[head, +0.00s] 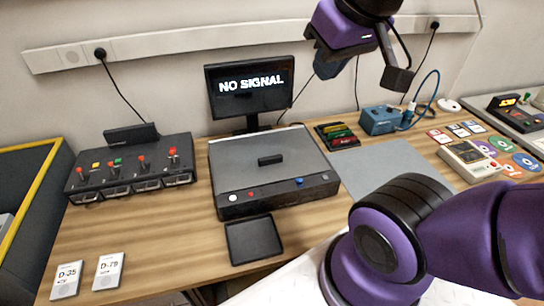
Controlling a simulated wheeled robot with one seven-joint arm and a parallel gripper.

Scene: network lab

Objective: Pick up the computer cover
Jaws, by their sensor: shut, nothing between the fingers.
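The computer cover (240,157) is a flat grey lid with a small black handle (270,160) at its middle. It lies on a dark computer case (275,199) in the middle of the wooden table. My gripper (328,70) is high at the top of the head view, above and to the right of the cover and well apart from it. It is shut and empty. Its fingers are partly hidden behind its purple and black body.
A monitor (251,87) reading "NO SIGNAL" stands behind the case. A dark switch box (130,168) is at left, an empty black tray (253,241) in front. At right are coloured modules (337,134), a blue device (381,119) and a bare grey mat (382,165).

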